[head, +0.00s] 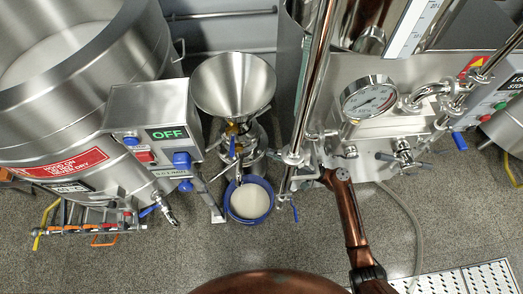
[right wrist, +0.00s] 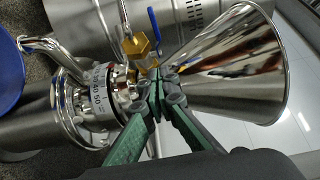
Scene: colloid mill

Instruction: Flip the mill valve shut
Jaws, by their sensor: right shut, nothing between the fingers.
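The colloid mill stands left of centre in the head view, with a steel funnel hopper (head: 235,84) on top. Its valve has a brass body (right wrist: 136,46) and a blue lever handle (head: 232,148); the handle also shows in the right wrist view (right wrist: 153,25). My right gripper (right wrist: 158,88) has green fingers, shut with nothing between them. In the right wrist view its tips overlap the mill neck below the funnel, beside the brass valve; whether they touch is unclear. In the head view my right arm reaches up from below, its fingers hidden among pipes. My left gripper is out of view.
A blue bucket (head: 249,201) with pale contents stands under the mill's outlet. A control box reading OFF (head: 152,118) is left of the mill. Steel pipes (head: 312,85) and a machine with a gauge (head: 369,98) stand to the right.

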